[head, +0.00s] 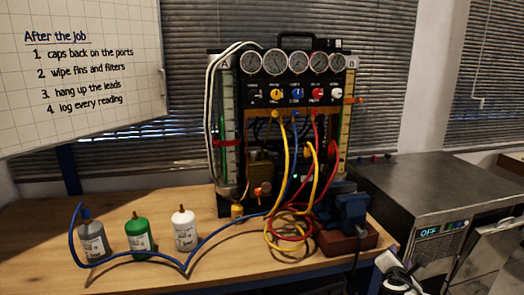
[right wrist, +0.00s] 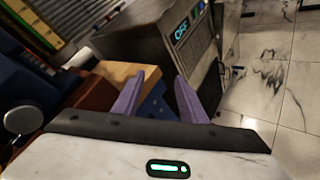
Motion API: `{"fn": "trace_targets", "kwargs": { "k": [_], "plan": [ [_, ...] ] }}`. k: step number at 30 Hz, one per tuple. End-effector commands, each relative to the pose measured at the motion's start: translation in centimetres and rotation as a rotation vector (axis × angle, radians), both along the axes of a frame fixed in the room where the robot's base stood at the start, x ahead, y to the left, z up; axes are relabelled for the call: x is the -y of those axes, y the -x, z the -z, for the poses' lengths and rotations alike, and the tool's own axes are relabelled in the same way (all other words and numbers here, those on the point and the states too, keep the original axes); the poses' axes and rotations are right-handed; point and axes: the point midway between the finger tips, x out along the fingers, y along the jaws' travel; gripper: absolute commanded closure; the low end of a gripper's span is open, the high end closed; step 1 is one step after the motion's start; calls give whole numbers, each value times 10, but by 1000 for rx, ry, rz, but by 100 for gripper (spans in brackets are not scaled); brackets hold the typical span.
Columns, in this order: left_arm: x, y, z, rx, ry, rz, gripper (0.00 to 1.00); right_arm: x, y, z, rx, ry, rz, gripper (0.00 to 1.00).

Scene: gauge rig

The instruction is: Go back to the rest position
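My right gripper (head: 392,268) is at the lower right of the head view, by the front right corner of the wooden bench (head: 40,225). In the right wrist view its two purple fingers (right wrist: 165,78) stand apart with nothing between them. My left gripper is not in view. The gauge rig (head: 296,90) stands upright on the bench, with a row of gauges on top and yellow, blue and red hoses (head: 287,185) hanging in front.
Grey, green (head: 138,235) and white canisters stand on the bench at left. A blue vise (head: 347,207) sits on a red-brown block near the right edge. A grey metal unit (head: 435,195) reading OFF stands to the right. Tiled floor (right wrist: 280,80) shows clear at right in the wrist view.

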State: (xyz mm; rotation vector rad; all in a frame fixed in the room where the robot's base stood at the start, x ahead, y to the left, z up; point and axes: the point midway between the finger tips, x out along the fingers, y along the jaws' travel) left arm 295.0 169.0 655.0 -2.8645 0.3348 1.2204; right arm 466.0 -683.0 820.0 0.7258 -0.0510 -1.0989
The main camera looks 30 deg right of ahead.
Motion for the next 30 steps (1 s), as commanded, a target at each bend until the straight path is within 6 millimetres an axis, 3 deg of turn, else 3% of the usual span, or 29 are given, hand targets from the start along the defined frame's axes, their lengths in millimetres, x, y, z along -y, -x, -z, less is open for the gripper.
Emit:
{"fn": "trace_targets", "kwargs": {
  "k": [1,3,6,9,14,20,26,30],
  "plan": [
    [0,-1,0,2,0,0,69,-27,11,32,21,-122,-45,61],
    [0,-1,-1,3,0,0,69,-65,26,67,63,-303,-85,61],
    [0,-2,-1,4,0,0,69,-121,51,105,115,-560,-109,61],
    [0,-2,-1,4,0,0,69,-170,77,127,153,-781,-98,61],
    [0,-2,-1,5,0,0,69,-235,114,143,195,-1068,-48,61],
    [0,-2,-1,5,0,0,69,-302,156,142,233,-1375,54,61],
    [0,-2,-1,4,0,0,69,-347,166,159,323,-1501,173,61],
    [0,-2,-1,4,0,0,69,-387,174,168,391,-1601,272,61]
  ]
}}
